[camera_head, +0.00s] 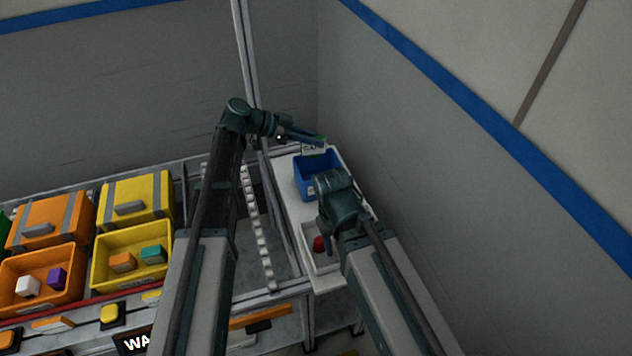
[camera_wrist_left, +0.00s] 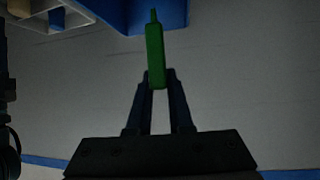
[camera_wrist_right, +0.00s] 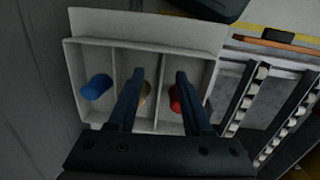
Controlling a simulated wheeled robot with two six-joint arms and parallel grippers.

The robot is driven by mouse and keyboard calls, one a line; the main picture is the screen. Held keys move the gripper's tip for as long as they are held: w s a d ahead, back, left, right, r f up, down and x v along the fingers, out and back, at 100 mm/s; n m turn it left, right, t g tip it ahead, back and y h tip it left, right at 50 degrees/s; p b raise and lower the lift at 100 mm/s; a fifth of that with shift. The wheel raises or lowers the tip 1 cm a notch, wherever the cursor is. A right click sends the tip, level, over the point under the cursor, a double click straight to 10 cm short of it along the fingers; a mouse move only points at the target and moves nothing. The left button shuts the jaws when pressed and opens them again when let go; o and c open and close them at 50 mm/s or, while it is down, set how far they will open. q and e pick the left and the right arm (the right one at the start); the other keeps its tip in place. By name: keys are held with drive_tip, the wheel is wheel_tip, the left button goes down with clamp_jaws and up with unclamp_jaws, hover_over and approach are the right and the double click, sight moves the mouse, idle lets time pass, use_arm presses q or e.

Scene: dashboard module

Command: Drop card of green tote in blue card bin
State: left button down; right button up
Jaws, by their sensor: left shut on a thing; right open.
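My left gripper (camera_head: 316,139) is above the far part of the blue card bin (camera_head: 303,180) in the head view. In the left wrist view its fingers (camera_wrist_left: 157,86) are shut on a green card (camera_wrist_left: 156,52), which stands out beyond the fingertips. The blue bin also shows there at the top (camera_wrist_left: 172,12). I cannot tell whether the card is over the bin's opening. My right gripper (camera_wrist_right: 157,80) is open and empty above a divided white tray (camera_wrist_right: 205,75). In the head view my right arm hides part of the bin. A green sliver at the left edge may be the green tote (camera_head: 4,228).
The tray holds a blue piece (camera_wrist_right: 97,87), a tan piece (camera_wrist_right: 145,94) and a red piece (camera_wrist_right: 175,99). Orange totes (camera_head: 12,272) and yellow totes (camera_head: 98,265) stand at left. A grey wall (camera_head: 440,150) rises close to the right of the bin.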

use_arm(q)
drive_tip(key=c, duration=0.7)
unclamp_jaws()
drive_tip(key=shift+c, duration=0.2)
drive_tip(key=p+v, duration=0.6)
drive_tip(key=v, duration=0.8)
drive_tip(key=shift+p, duration=0.35)
use_arm(e)
wheel_tip(320, 180, up, 7)
drive_tip(key=shift+f, duration=0.15)
use_arm(q)
drive_tip(key=shift+w+f, duration=0.1)
